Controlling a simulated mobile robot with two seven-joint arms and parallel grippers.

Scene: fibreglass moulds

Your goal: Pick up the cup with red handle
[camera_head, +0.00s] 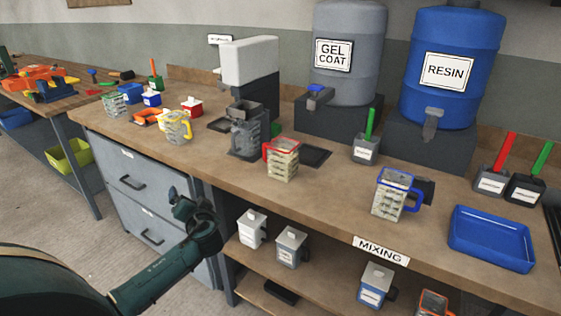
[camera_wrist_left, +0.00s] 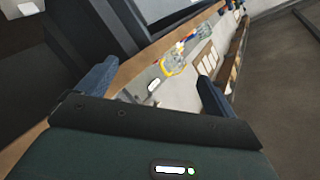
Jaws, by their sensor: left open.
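The cup with red handle (camera_head: 284,164) is a clear measuring cup with a red rim and dark markings. It stands upright on the wooden workbench (camera_head: 335,196) near the middle of the head view, its handle towards the left. My left gripper (camera_head: 181,200) is in front of the drawer cabinet, lower and to the left of the cup, and touches nothing. In the left wrist view its two fingers (camera_wrist_left: 154,75) are apart with nothing between them. I cannot make out the red-handled cup in that view. My right gripper is not in view.
A yellow-handled cup (camera_head: 177,127) and a grey dispenser (camera_head: 246,125) stand left of the red-handled cup. A blue-handled cup (camera_head: 390,196) and blue tray (camera_head: 491,238) are to its right. The gel coat barrel (camera_head: 347,75) stands behind. The bench in front is clear.

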